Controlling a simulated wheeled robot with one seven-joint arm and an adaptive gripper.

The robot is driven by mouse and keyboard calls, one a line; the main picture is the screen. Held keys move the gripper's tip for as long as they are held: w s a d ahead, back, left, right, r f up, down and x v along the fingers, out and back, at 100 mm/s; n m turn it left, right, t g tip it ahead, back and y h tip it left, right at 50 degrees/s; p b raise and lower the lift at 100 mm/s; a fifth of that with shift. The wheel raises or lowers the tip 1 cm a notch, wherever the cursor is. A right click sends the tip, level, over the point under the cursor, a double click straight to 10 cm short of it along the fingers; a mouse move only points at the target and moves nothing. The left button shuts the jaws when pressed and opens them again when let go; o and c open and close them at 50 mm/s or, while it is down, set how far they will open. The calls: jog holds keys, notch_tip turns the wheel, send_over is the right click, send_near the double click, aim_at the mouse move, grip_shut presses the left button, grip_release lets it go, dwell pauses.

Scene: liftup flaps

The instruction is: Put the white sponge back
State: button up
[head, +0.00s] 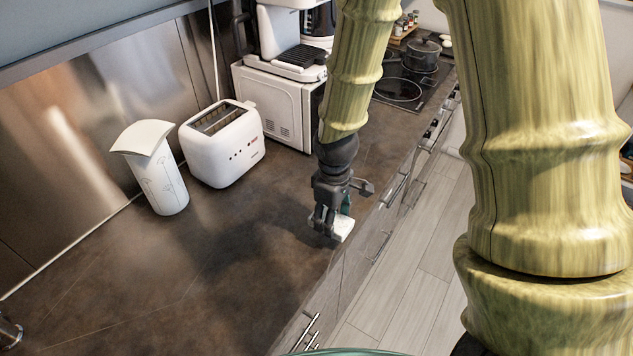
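The white sponge (343,228) shows as a small white block at my gripper's fingertips, in line with the counter's front edge. My gripper (340,212) is dark and points down over this edge. One finger is beside the sponge's left side; another dark finger part juts out to the upper right. A small teal patch shows between the fingers, and I cannot tell what it belongs to. The fingers hide part of the sponge. I cannot tell whether they are closed on it, or whether it touches the counter (230,270).
A white toaster (225,143) and a white patterned canister (160,180) with a curved top stand left by the steel backsplash. A white microwave (270,105) carries a coffee machine (290,45). A pot (422,55) sits on the hob (398,89). The near counter is mostly clear.

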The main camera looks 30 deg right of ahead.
jog(key=w+d+p, duration=0.1)
jog(key=w, duration=0.3)
jog(key=w+d+f+p, duration=0.1)
jog(key=w+d+p, duration=0.1)
jog(key=w, duration=0.3)
jog(key=w+d+p, duration=0.2)
jog(key=w, duration=0.2)
jog(key=shift+w+f, duration=0.15)
jog(key=shift+w, duration=0.25)
jog(key=shift+f+p, duration=0.9)
jog(key=shift+f, duration=0.85)
jog(key=o, duration=0.9)
notch_tip(320, 180, up, 12)
jog(key=b, duration=0.4)
